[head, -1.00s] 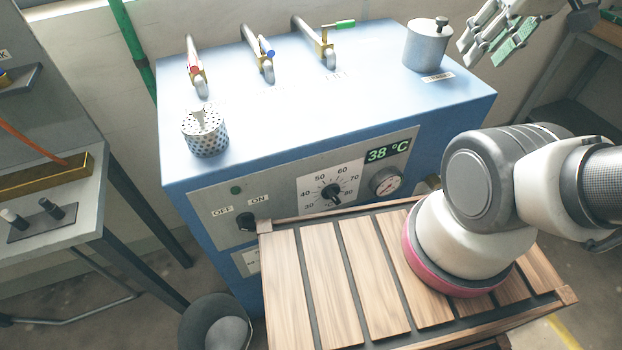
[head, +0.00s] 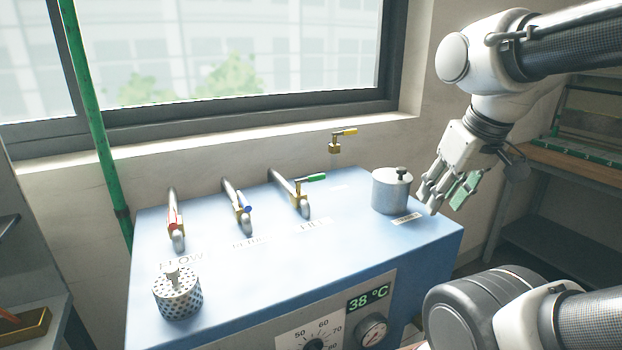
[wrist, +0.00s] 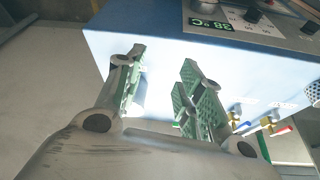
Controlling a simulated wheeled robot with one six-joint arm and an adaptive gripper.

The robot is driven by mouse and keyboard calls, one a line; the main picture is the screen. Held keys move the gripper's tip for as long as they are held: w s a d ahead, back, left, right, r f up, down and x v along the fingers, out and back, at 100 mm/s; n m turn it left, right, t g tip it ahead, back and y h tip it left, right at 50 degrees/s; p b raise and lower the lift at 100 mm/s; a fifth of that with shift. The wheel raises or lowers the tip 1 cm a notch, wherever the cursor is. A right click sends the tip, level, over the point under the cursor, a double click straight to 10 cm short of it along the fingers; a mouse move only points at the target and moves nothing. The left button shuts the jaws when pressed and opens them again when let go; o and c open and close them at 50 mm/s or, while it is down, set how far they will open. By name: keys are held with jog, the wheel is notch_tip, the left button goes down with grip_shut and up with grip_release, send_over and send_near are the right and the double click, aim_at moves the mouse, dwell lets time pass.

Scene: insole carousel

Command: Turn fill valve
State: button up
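The fill valve, with a green lever (head: 310,178) on a brass body, stands at the back of the blue machine top, behind a label that reads as FILL. Its lever points right. My gripper (head: 447,190) is at the right edge of the machine, beside a grey lidded pot and well right of the fill valve. In the wrist view my gripper (wrist: 160,72) has its green-padded fingers apart with nothing between them.
A blue-handled valve (head: 243,209) and a red-handled valve (head: 174,220) stand left of the fill valve. A yellow-handled valve (head: 343,134) is on the wall behind. The lidded pot (head: 391,190) stands between my gripper and the fill valve. A perforated cylinder (head: 178,294) is at front left.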

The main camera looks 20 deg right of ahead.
jog(key=shift+a, duration=0.1)
dwell(0.3)
jog(key=n+g, duration=0.2)
jog(key=n, duration=1.8)
send_over(316, 176)
jog(key=s, duration=0.1)
jog(key=f, duration=0.4)
jog(key=w+f, duration=0.1)
jog(key=f, duration=0.1)
grip_shut()
